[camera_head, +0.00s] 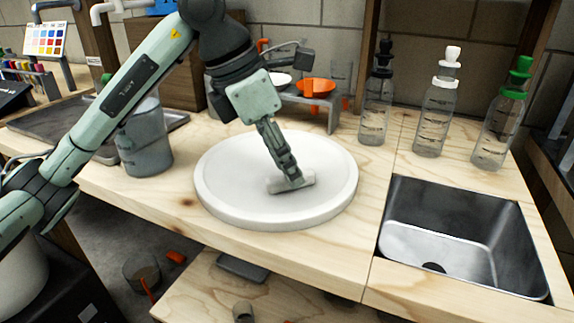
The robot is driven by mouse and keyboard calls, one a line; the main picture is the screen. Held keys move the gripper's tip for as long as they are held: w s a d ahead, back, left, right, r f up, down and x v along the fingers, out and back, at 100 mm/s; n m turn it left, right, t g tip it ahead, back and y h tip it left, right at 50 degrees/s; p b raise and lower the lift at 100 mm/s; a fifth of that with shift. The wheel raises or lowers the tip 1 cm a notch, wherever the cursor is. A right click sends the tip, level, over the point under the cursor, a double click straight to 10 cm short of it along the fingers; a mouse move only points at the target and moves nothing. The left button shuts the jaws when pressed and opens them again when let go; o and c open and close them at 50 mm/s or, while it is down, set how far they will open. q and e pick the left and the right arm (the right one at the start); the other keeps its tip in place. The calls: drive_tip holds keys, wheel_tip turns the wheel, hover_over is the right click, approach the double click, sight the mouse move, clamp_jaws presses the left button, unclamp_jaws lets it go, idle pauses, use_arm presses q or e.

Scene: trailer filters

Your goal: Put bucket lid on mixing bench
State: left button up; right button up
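The bucket lid is a large round white disc (232,188) with a raised rim and a short pale bar handle (276,187) at its middle. It lies flat over the wooden mixing bench (330,262), left of the sink, and appears to rest on the top. My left gripper (291,181) reaches down from above with its fingers at the handle and looks shut on it. The fingers hide part of the handle. My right gripper is not in view.
A metal sink (460,238) is set into the bench at right. Bottles with black (376,105), white (437,112) and green (500,125) tops stand behind it. A grey pitcher (146,145) stands left of the lid. A small rack (318,107) with bowls stands behind the lid.

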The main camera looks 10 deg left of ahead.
use_arm(q)
drive_tip(key=v, duration=1.1)
drive_tip(key=shift+p, duration=0.3)
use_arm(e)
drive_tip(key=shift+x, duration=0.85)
use_arm(q)
drive_tip(key=shift+s+f, duration=0.1)
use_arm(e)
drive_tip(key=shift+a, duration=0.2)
